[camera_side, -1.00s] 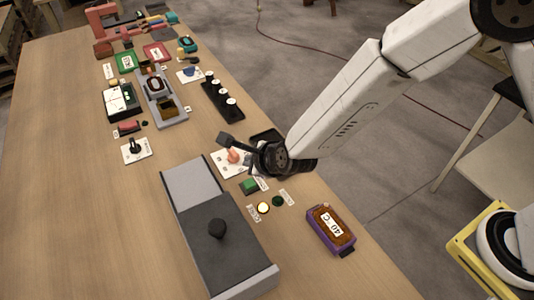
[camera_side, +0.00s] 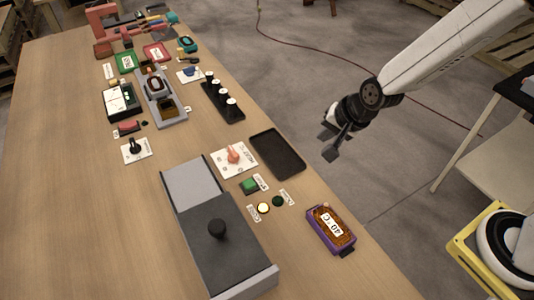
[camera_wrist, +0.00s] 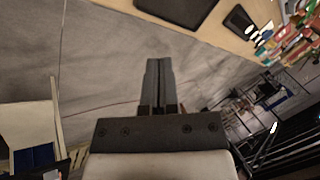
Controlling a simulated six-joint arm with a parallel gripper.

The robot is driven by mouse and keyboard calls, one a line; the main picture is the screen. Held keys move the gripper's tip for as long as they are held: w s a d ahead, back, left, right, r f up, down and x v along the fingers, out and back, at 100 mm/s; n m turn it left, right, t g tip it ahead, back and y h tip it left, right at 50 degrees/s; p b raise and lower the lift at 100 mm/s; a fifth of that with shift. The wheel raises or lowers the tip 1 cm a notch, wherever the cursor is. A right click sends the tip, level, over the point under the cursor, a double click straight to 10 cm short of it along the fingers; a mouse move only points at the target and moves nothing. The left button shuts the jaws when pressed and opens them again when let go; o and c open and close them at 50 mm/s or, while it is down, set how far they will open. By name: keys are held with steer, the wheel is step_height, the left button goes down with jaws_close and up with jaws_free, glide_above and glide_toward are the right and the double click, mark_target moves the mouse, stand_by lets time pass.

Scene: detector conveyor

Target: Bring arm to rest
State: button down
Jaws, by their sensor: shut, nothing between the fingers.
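My gripper (camera_side: 331,152) hangs in the air off the right edge of the table, over the grey floor in the side view. It is to the right of the black tray on the table and touches nothing. In the wrist view my gripper (camera_wrist: 159,62) shows its two fingers together, with nothing between them. The floor lies behind the fingertips, and the table corner shows at the upper right.
The table (camera_side: 70,210) holds a grey conveyor (camera_side: 190,185), an empty black tray (camera_side: 277,154), a knob panel (camera_side: 234,160), a green button (camera_side: 249,187), and a purple-framed box (camera_side: 330,230). A yellow-framed thing (camera_side: 457,243) stands on the floor. A dark-topped side table (camera_side: 515,90) stands at the right.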

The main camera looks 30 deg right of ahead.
steer(key=s+d+r+n+g+h, duration=0.1)
steer(key=s+d+n+g, duration=0.2)
steer(key=s+d+n, duration=0.7)
steer(key=shift+s+d+r+h, duration=0.2)
steer(key=shift+d+h, duration=0.1)
steer(key=shift+d, duration=0.35)
